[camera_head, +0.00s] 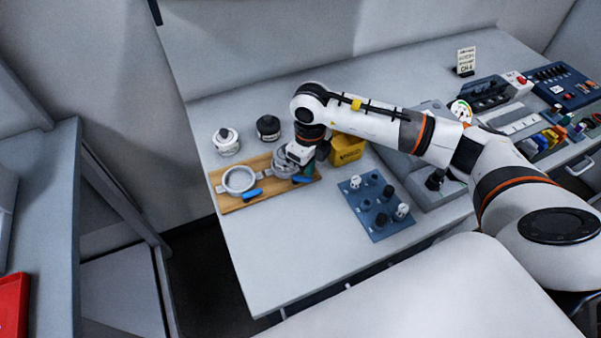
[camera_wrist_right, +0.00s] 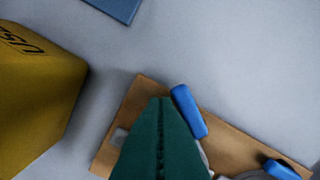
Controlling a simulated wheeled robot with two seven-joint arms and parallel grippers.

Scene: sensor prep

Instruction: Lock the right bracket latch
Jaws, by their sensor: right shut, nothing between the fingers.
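A wooden board (camera_head: 228,204) carries two round grey brackets. The left bracket (camera_head: 238,180) is in plain view, with a blue latch handle (camera_head: 253,193). The right bracket (camera_head: 283,166) is partly hidden by my gripper; its blue latch handle (camera_head: 302,179) sticks out toward the front edge. My right gripper (camera_head: 309,168) is low over the board's right end, shut and empty. In the right wrist view its green fingers (camera_wrist_right: 160,140) are together, right beside the right latch handle (camera_wrist_right: 188,110); I cannot tell whether they touch. The left latch handle (camera_wrist_right: 282,170) shows at the lower right.
A yellow bin (camera_head: 347,149) stands close to the right of the gripper. Two jars, a white one (camera_head: 226,141) and a dark one (camera_head: 268,127), stand behind the board. A blue mat (camera_head: 367,220) with small parts lies to the right. The table's front left is clear.

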